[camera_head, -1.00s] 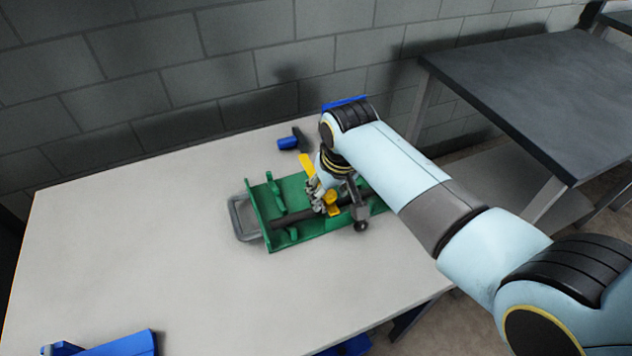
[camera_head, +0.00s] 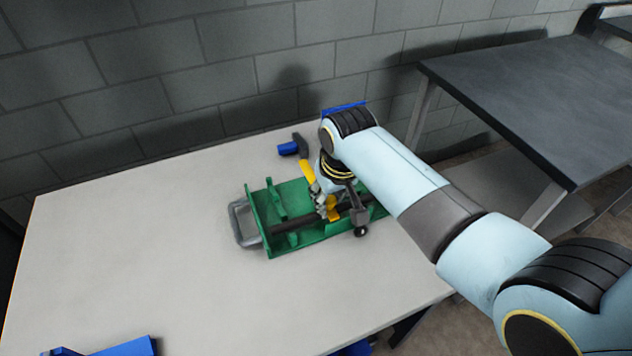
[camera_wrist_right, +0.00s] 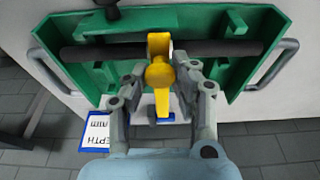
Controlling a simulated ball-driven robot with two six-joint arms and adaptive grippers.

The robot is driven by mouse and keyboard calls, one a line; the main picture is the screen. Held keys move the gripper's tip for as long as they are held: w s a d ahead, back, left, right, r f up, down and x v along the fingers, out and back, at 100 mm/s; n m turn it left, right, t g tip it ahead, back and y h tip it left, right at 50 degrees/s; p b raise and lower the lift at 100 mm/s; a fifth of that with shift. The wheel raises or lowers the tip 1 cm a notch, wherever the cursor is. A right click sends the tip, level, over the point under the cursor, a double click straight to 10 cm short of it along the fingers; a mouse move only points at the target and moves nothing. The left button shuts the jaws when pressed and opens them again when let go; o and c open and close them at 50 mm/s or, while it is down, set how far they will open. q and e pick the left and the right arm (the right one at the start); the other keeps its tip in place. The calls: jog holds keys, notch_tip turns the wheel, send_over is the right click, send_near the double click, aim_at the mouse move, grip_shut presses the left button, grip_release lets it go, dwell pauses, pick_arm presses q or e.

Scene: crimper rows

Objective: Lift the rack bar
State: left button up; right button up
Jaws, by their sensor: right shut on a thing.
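The rack bar (camera_wrist_right: 105,52) is a long dark rod lying lengthwise over the green tray (camera_head: 262,213), which has grey end handles. It also shows in the head view (camera_head: 288,228). A yellow piece (camera_wrist_right: 159,75) crosses the bar near its middle. In the head view the right gripper (camera_head: 328,207) hides part of the bar. I cannot tell any gap between bar and tray. My left gripper is not in view.
A blue and dark tool (camera_head: 290,148) lies behind the tray. Blue parts (camera_head: 125,346) sit at the table's front left. The white table (camera_head: 150,255) is clear left of the tray. A block wall stands behind, and a dark table (camera_head: 530,100) at right.

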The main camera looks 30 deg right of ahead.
jog(key=shift+w+d+r+p, duration=0.1)
jog(key=shift+w+r+p, duration=0.55)
jog(key=shift+r+p, duration=0.5)
jog(key=shift+w+a+r+p, duration=0.1)
jog(key=shift+w+r+p, duration=0.65)
jog(key=shift+r, duration=0.8)
jog(key=shift+w+d+r+p, duration=0.1)
jog(key=shift+w+r+p, duration=0.45)
jog(key=shift+r+p, duration=0.65)
jog(key=shift+r, duration=0.15)
jog(key=shift+w+r+b, duration=0.2)
jog(key=shift+w+r, duration=0.2)
jog(key=shift+w, duration=0.2)
jog(key=shift+w+r+b, duration=0.15)
jog(key=shift+w+r, duration=0.25)
jog(key=shift+w, duration=0.2)
jog(key=shift+w+d+r+b, duration=0.1)
jog(key=shift+w+r+b, duration=0.1)
jog(key=shift+w+r, duration=0.5)
jog(key=shift+w+d+r+b, duration=0.1)
jog(key=shift+w+r+b, duration=0.15)
jog(key=shift+w, duration=0.8)
jog(key=shift+w+r+b, duration=0.15)
jog(key=shift+w+r, duration=0.4)
jog(key=shift+w, duration=0.35)
jog(key=shift+c, duration=0.2)
